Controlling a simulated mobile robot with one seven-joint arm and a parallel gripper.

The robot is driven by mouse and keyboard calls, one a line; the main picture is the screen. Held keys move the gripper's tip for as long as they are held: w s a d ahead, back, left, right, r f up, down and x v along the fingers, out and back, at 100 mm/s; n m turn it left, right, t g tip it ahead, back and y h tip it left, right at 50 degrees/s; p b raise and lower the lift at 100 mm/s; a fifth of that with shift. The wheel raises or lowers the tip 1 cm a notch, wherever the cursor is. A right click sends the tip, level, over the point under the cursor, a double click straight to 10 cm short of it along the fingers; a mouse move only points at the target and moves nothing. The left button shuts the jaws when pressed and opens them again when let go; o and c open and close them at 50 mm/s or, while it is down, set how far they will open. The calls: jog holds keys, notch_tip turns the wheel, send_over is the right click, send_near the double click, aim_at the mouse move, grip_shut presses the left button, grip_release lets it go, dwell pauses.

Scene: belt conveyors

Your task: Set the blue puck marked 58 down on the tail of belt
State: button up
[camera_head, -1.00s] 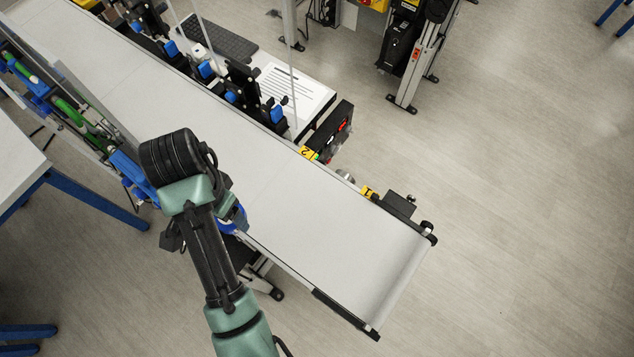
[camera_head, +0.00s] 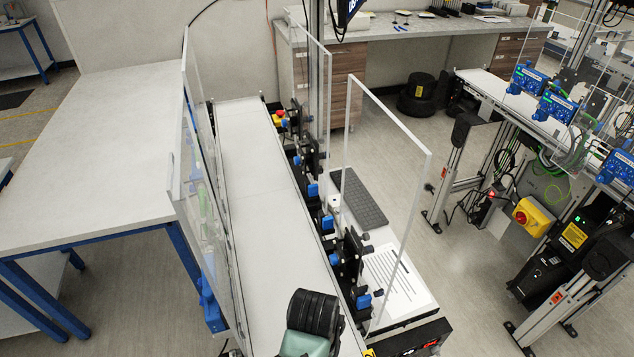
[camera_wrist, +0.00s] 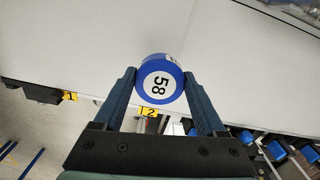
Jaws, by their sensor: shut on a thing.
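The blue puck (camera_wrist: 159,82) has a white face marked 58 and is held between the two fingers of my gripper (camera_wrist: 158,76) in the wrist view. The grey-white belt (camera_wrist: 235,50) fills the picture behind the puck; I cannot tell the gap between them. In the head view the belt (camera_head: 262,205) runs from the back towards the bottom edge. Only my dark wrist shows there, at the bottom over the belt; the fingers and puck are hidden or out of frame. The belt's near end is out of the head view.
Yellow tags 1 (camera_wrist: 70,96) and 2 (camera_wrist: 148,112) sit along the belt's edge. A clear panel (camera_head: 195,170) stands left of the belt, and another (camera_head: 390,190) stands right. Blue-tipped black fixtures (camera_head: 345,260) line the right edge. A white table (camera_head: 95,150) lies left.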

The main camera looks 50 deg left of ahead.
jog(key=shift+w+f+p, duration=0.1)
jog(key=shift+f+p, duration=0.35)
jog(key=shift+f, duration=2.2)
jog(key=shift+f, duration=0.2)
jog(key=o, duration=1.4)
jog(key=shift+c, duration=0.2)
jog(key=shift+r, duration=0.1)
notch_tip(320, 180, up, 11)
jog(key=shift+r+b, duration=0.15)
jog(key=shift+b, duration=0.3)
jog(key=shift+r+p, duration=0.5)
jog(key=shift+p, duration=0.1)
